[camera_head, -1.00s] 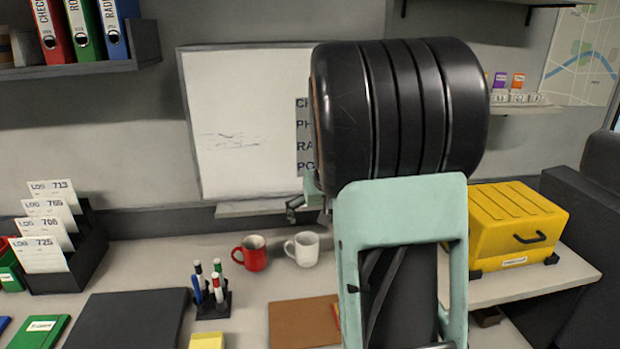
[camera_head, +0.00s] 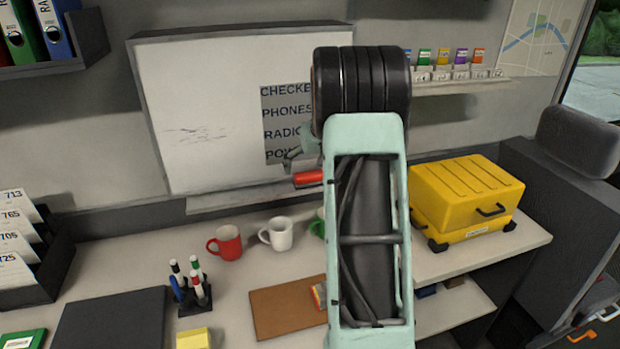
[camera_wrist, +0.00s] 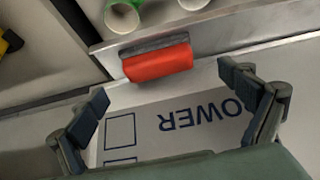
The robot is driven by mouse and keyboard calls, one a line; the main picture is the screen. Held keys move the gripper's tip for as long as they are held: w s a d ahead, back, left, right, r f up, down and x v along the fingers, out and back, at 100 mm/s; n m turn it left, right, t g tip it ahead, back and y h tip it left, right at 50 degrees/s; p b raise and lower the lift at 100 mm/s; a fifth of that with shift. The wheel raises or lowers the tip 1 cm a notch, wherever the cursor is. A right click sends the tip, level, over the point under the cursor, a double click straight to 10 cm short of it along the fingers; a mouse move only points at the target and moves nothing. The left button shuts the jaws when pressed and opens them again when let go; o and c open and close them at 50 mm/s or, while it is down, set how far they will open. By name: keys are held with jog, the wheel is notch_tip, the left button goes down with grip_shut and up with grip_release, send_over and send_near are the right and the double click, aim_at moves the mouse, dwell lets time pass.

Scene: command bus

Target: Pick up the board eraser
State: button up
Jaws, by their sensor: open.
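The board eraser (camera_wrist: 158,64) has a red body and a dark grey strip along one long side. It lies at the ledge (camera_wrist: 108,60) under the whiteboard in the wrist view. In the head view the red eraser (camera_head: 308,179) shows just left of my arm, partly hidden by it. My gripper (camera_wrist: 172,92) is open and empty, its two fingers spread wide in front of the board. The eraser lies beyond the fingertips, between their lines, and apart from them. In the head view my gripper (camera_head: 300,158) is partly hidden, just above the eraser.
The whiteboard (camera_head: 205,120) carries a printed checklist (camera_head: 284,140). On the desk below stand a red mug (camera_head: 228,243), a white mug (camera_head: 278,234) and a partly hidden green mug (camera_head: 318,226).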

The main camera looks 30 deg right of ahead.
aim_at(310, 173)
jog(key=shift+p+x, duration=0.75)
jog(key=shift+x, duration=1.9)
jog(key=shift+d, duration=0.1)
jog(key=c, duration=1.3)
jog(key=shift+r, duration=0.1)
